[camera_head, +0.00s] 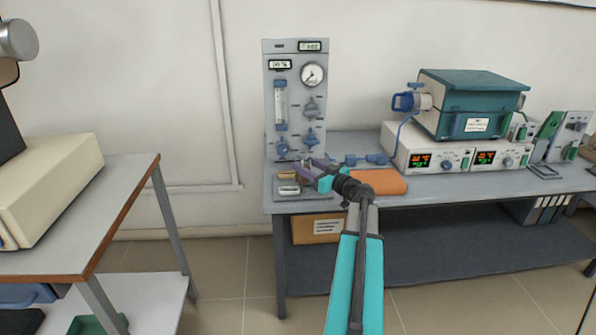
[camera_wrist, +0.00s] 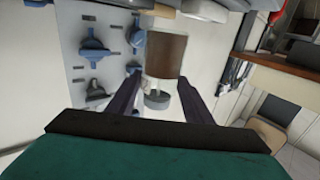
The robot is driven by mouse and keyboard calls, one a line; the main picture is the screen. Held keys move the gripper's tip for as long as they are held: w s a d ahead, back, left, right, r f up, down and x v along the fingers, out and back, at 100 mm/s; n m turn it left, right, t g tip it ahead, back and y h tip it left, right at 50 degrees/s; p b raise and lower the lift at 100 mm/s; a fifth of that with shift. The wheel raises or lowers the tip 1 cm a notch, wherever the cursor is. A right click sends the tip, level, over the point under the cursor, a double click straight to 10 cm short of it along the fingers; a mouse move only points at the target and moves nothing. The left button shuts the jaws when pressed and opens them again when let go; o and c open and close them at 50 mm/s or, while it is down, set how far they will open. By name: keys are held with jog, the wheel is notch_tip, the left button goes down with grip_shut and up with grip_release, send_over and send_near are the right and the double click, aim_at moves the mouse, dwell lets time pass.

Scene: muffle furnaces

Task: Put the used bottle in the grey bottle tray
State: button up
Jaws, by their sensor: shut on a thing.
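My gripper (camera_head: 312,170) is over the left end of the grey bench, in front of the upright gauge panel. In the wrist view its two dark fingers (camera_wrist: 160,100) are shut on a brown bottle (camera_wrist: 166,55) with a grey cap (camera_wrist: 157,99). The bottle is too small to make out clearly in the head view. A low grey tray (camera_head: 318,195) lies at the bench's left front corner, beneath and beside my gripper, with small pale items on it. I cannot tell whether the bottle touches anything below.
The gauge panel (camera_head: 296,85) with blue knobs stands close behind my gripper. An orange pad (camera_head: 378,181) lies to the right. A teal furnace (camera_head: 470,103) sits on a control unit (camera_head: 455,152) farther right. Another table (camera_head: 110,200) stands at the left across a gap.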

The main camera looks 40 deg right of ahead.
aim_at(297, 161)
jog(key=w, duration=0.5)
jog(key=shift+d+f, duration=0.2)
jog(key=shift+f+b, duration=0.35)
jog(key=shift+f, duration=1.4)
jog(key=shift+f, duration=0.1)
jog(key=o, duration=1.4)
jog(key=shift+s, duration=0.35)
jog(key=s, duration=1.1)
jog(key=shift+s+a, duration=0.15)
jog(key=shift+a, duration=0.1)
